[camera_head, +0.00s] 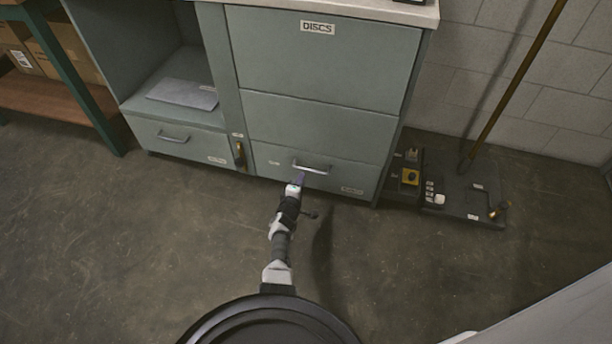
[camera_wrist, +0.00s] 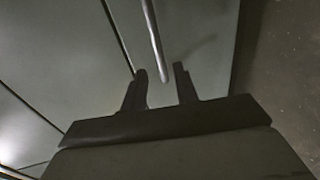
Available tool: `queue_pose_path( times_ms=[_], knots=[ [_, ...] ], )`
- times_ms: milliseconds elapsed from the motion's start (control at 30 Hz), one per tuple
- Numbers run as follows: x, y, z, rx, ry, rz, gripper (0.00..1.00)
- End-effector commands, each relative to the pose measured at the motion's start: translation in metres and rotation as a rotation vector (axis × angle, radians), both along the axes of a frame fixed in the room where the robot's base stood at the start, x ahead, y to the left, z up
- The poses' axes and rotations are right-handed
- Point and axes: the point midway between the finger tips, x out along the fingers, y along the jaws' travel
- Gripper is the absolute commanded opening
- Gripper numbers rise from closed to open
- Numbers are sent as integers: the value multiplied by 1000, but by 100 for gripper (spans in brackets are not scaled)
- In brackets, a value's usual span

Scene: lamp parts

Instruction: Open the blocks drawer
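The grey-green cabinet has a low right drawer (camera_head: 325,181) with a metal bar handle (camera_head: 311,167). This drawer looks shut, and its small labels are too small to read, so I cannot tell if it is the blocks drawer. My gripper (camera_head: 301,177) is at this handle. In the wrist view my gripper (camera_wrist: 160,72) is open, its two dark fingers apart with the end of the bar handle (camera_wrist: 155,40) between them. I see a gap on each side of the bar; firm contact does not show. A low left drawer (camera_head: 176,142) also looks shut.
A panel labelled DISCS (camera_head: 318,60) is above. A latch-like yellow and black part (camera_head: 239,155) sits between the low drawers. A dark floor board (camera_head: 465,198) with switches and a leaning pole (camera_head: 515,85) stand at right. The floor before the cabinet is clear.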

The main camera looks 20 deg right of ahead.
Motion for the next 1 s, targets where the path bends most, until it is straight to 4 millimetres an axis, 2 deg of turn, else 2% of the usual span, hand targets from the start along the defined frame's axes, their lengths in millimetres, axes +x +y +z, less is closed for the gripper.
queue_pose_path(
  times_ms=[33,533,733,1000],
  knots=[
    [6,-4,-8,0,-2,-1,30],
    [53,-35,-17,0,-3,-1,30],
    [62,-41,-17,0,-1,1,30],
    [64,-43,-15,0,0,1,30]
  ],
)
